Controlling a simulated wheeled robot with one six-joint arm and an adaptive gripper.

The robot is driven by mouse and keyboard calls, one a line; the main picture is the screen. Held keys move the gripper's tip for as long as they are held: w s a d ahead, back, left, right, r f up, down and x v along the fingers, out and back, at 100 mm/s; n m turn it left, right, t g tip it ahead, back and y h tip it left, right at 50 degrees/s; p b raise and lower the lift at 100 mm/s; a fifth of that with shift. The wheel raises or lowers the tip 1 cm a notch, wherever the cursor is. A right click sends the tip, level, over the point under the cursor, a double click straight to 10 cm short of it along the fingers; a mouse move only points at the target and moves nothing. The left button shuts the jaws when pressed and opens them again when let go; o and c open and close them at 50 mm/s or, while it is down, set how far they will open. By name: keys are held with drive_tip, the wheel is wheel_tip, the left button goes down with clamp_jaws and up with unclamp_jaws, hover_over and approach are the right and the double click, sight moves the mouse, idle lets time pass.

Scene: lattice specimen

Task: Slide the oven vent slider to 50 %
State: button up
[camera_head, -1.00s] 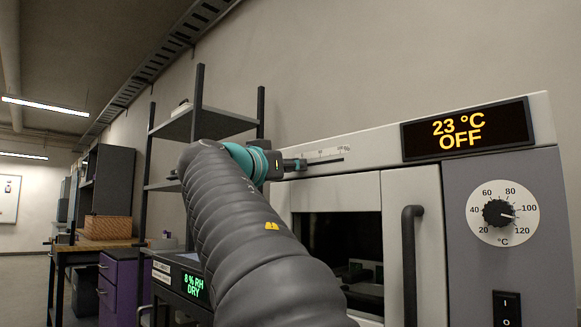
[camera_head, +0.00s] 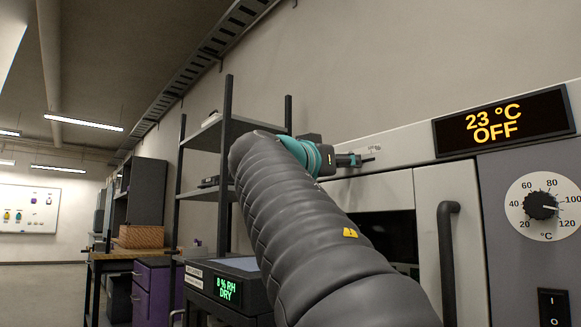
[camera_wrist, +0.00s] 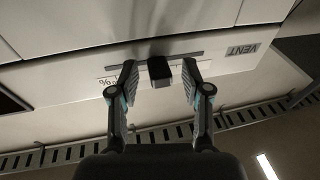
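The oven vent slider is a small dark block-shaped knob (camera_wrist: 160,72) on a thin dark slot (camera_wrist: 75,72) in the oven's pale top panel, seen upside down in the wrist view. My gripper (camera_wrist: 160,68) is open, with one finger on each side of the knob and a gap on both sides. The left finger partly covers the printed percent scale (camera_wrist: 106,82). In the head view my gripper (camera_head: 355,160) is at the panel and hides the knob and most of the scale.
The oven display (camera_head: 504,127) reads 23 °C OFF. A temperature dial (camera_head: 541,206) and door handle (camera_head: 447,262) lie right of my arm. A VENT label (camera_wrist: 243,49) sits beyond the slot's end. A shelf rack (camera_head: 228,140) stands left of my gripper.

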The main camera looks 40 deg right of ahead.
idle(0.4)
drive_tip(key=r+b+v, duration=0.1)
drive_tip(key=b+v, duration=0.1)
drive_tip(key=v, duration=0.4)
drive_tip(key=shift+f+b, duration=0.3)
drive_tip(key=shift+f, duration=0.2)
drive_tip(key=shift+a, duration=0.1)
drive_tip(key=v, duration=1.1)
drive_tip(key=shift+s+a, duration=0.15)
drive_tip(key=shift+a, duration=0.2)
idle(0.4)
